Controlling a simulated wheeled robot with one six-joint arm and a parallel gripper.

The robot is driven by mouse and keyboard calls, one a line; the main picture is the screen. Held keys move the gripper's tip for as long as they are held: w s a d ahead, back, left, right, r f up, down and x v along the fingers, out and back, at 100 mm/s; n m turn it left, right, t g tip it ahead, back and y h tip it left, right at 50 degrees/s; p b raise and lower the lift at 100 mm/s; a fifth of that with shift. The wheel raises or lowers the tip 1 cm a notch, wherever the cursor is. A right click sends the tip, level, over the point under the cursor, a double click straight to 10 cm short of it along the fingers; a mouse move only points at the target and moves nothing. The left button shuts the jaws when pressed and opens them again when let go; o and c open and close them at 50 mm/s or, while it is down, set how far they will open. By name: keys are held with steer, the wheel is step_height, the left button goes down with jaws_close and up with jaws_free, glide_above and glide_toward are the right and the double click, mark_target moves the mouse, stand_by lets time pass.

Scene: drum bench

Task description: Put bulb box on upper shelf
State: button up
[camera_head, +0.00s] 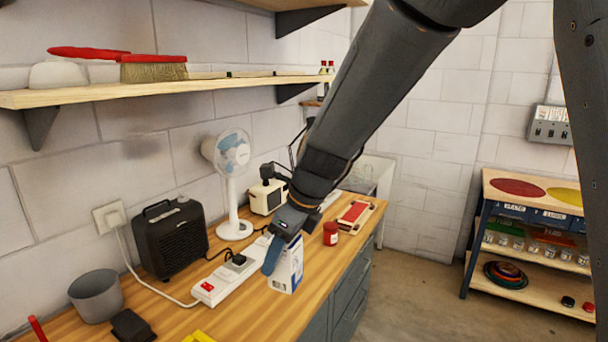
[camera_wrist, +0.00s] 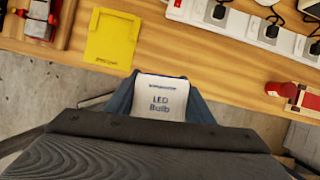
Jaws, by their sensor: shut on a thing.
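The bulb box (camera_head: 288,268) is a white and blue carton. In the head view it is at my gripper (camera_head: 277,250), over the front part of the wooden bench. In the wrist view the box (camera_wrist: 160,97) shows its white face with "LED Bulb" lettering, between the blue fingers of my gripper (camera_wrist: 160,100). My gripper is shut on the box. Whether the box touches the bench is hard to tell. The shelf (camera_head: 210,88) on the wall carries a red-handled brush; part of another shelf (camera_head: 270,4) shows above it at the top edge.
A white power strip (camera_head: 225,283), black heater (camera_head: 170,240), fan (camera_head: 232,170), grey cup (camera_head: 96,295) and red jar (camera_head: 330,233) stand on the bench. A yellow item (camera_wrist: 113,40) lies there in the wrist view. A rack (camera_head: 530,245) stands at the right.

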steer(key=shift+w+d+f, duration=0.3)
steer(key=shift+w+f, duration=0.2)
steer(key=shift+w, duration=0.05)
steer(key=shift+w+d+f, duration=0.1)
steer(key=shift+d+f, duration=0.15)
steer(key=w+d+f+n+g+h+b, duration=0.1)
steer(key=d+f+n+g+b, duration=0.1)
steer(key=d+f+n, duration=0.5)
steer(key=d+f+n+g+h+b, duration=0.1)
steer(key=d+f+n+b, duration=0.4)
steer(key=f, duration=1.1)
steer(key=w+d+f+n+g+h+b, duration=0.1)
steer(key=d+f+n+g+h+b, duration=0.1)
steer(key=d+f+n, duration=0.8)
step_height(320, 180, down, 2)
steer(key=shift+w+d+f+n+g+b, duration=0.15)
steer(key=shift+w+d+n+g+b, duration=0.25)
steer(key=shift+d+g+b, duration=0.5)
